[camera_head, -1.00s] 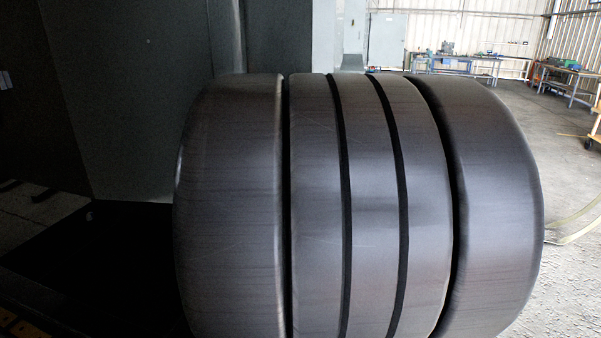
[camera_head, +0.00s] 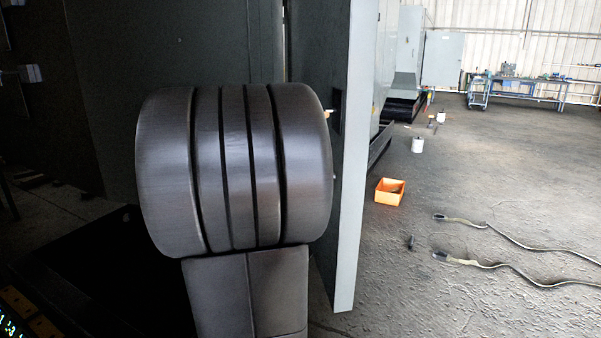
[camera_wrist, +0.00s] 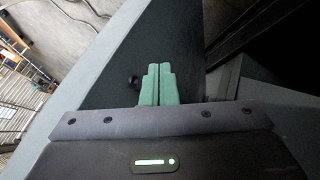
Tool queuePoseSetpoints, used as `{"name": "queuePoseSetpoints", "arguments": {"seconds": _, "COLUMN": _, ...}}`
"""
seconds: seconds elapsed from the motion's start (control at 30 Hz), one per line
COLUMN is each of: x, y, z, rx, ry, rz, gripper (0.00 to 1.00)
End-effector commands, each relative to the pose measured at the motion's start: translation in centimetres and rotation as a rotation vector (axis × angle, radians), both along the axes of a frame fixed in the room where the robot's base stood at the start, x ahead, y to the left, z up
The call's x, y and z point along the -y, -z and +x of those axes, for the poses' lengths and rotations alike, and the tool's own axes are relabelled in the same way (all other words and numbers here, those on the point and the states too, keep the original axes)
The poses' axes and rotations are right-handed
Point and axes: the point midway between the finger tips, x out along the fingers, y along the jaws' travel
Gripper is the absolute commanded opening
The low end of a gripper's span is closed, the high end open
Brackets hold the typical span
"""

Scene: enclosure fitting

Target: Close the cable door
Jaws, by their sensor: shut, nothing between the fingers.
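A tall grey door (camera_head: 353,160), which looks to be the cable door, stands open from the dark enclosure in the head view. I see its pale edge and a strip of its face. In the wrist view its dark face (camera_wrist: 120,92) fills the middle, with a pale edge at left. A small round black knob (camera_wrist: 134,82) is just left of my fingertips. My gripper (camera_wrist: 159,66) has green fingers pressed together, with nothing between them. It points at the dark face; I cannot tell whether it touches. My own arm hides the gripper in the head view.
The dark enclosure (camera_head: 90,60) stands at left. An orange bin (camera_head: 390,191), a white can (camera_head: 417,145) and loose cables (camera_head: 500,237) lie on the floor at right. Workbenches (camera_head: 520,85) stand far back. The floor right of the door is mostly clear.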

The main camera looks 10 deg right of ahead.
Motion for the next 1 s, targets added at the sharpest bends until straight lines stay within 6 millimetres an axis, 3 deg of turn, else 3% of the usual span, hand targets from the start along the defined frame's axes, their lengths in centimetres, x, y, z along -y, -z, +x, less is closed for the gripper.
{"name": "queuePoseSetpoints", "arguments": {"seconds": 0.17, "x": 1.8, "y": 3.3, "z": 1.5, "rx": -0.004, "ry": 0.002, "rz": 0.001, "gripper": 0.0}}
{"name": "queuePoseSetpoints", "arguments": {"seconds": 0.43, "x": 5.1, "y": 2.9, "z": 1.6, "rx": 0.001, "ry": 0.002, "rz": 0.001, "gripper": 0.0}}
{"name": "queuePoseSetpoints", "arguments": {"seconds": 1.0, "x": 5.9, "y": 2.9, "z": 1.5, "rx": 0.0, "ry": 0.001, "rz": 0.001, "gripper": 0.0}}
